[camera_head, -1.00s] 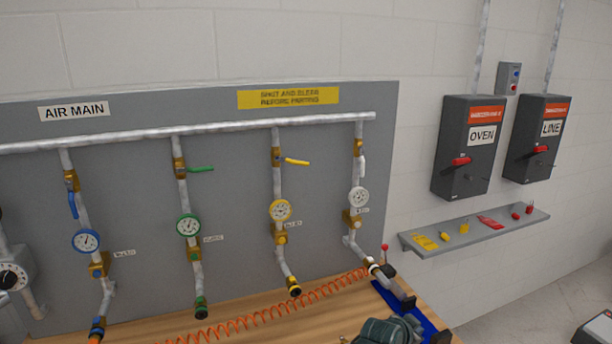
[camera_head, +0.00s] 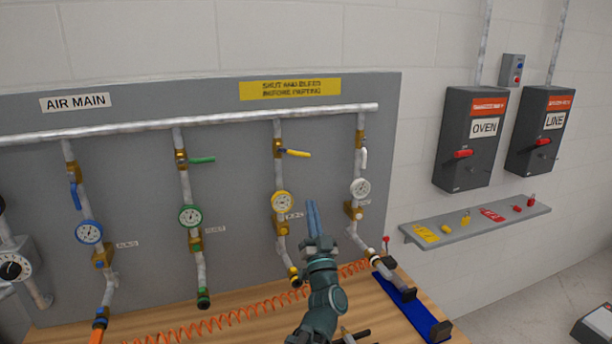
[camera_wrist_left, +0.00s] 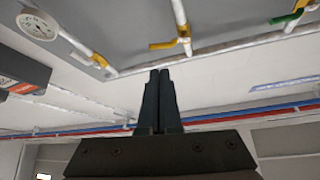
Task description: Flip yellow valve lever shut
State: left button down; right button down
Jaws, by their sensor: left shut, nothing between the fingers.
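The yellow valve lever (camera_head: 297,153) sticks out to the right from its brass valve (camera_head: 278,148), across the vertical pipe, above the yellow-rimmed gauge (camera_head: 281,201). The lever also shows at the top of the left wrist view (camera_wrist_left: 163,45). My left gripper (camera_head: 313,207) is shut and empty, fingers pointing up. In the head view it appears below and slightly right of the lever, apart from it. In the left wrist view its fingers (camera_wrist_left: 160,75) are together, with a gap to the lever. My right gripper is not in view.
A green lever (camera_head: 202,160) also sticks out sideways; the blue lever (camera_head: 74,196) and white lever (camera_head: 364,158) lie along their pipes. An orange coiled hose (camera_head: 230,314) lies on the wooden bench (camera_head: 165,310). A shelf with locks and tags (camera_head: 478,222) is at right.

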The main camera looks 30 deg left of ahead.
aim_at(303, 156)
pick_arm(q)
jog(key=p+x, duration=0.7)
jog(key=x, duration=0.7)
jog(key=shift+s+d, duration=0.1)
jog(key=shift+d, duration=0.1)
jog(key=shift+r, duration=0.1)
jog(key=shift+w+d+r+n+g+y+p, duration=0.1)
jog(key=shift+w+r+n+g+y+p, duration=0.15)
jog(key=shift+r+n+p, duration=0.25)
jog(key=shift+w+d+r+n+g+y+p, duration=0.15)
jog(key=shift+r+n+y+p, duration=0.2)
jog(key=shift+n, duration=0.25)
jog(key=shift+s, duration=0.1)
